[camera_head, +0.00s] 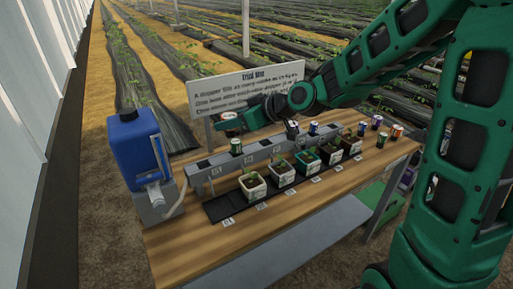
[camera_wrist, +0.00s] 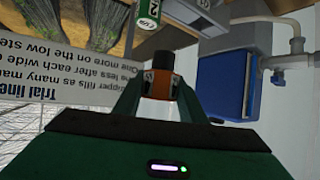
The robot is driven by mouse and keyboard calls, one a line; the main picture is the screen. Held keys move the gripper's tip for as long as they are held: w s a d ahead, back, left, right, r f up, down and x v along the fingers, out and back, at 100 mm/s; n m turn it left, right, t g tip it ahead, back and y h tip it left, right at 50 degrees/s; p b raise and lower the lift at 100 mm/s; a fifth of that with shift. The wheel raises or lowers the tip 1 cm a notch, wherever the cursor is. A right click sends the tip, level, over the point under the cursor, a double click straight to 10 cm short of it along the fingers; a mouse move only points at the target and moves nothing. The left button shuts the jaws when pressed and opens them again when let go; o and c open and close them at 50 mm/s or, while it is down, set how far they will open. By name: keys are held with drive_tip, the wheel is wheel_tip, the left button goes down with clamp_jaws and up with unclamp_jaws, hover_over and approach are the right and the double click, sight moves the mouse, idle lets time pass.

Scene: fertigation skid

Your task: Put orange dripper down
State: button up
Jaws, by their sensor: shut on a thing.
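My gripper (camera_wrist: 161,88) is shut on the orange dripper (camera_wrist: 162,82), an orange and white cylinder with a black end, in the wrist view. In the head view my gripper (camera_head: 240,121) is in the air in front of the sign, above the left part of the grey rail (camera_head: 258,153). The dripper's shape there is small and partly hidden. A green and white dripper (camera_head: 236,146) stands on the rail below my gripper; it also shows at the top of the wrist view (camera_wrist: 149,13). A blue and white dripper (camera_head: 313,128) stands further right on the rail.
A blue tank (camera_head: 134,146) stands at the bench's left end. Several potted plants (camera_head: 253,186) line a black strip before the rail. Several other drippers (camera_head: 382,140) stand at the right of the wooden bench (camera_head: 190,249). A sign (camera_head: 215,94) stands behind. The bench front is clear.

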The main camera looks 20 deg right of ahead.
drive_tip(key=d+m, duration=0.1)
drive_tip(key=d, duration=0.3)
hover_over(266, 138)
drive_tip(key=s+a, duration=0.1)
drive_tip(key=s, duration=0.1)
drive_tip(key=shift+t+h, duration=0.4)
wheel_tip(266, 138, down, 7)
drive_tip(key=shift+s, duration=0.1)
drive_tip(key=shift+f, duration=2)
drive_tip(key=shift+s+f, duration=0.1)
drive_tip(key=shift+f, duration=0.3)
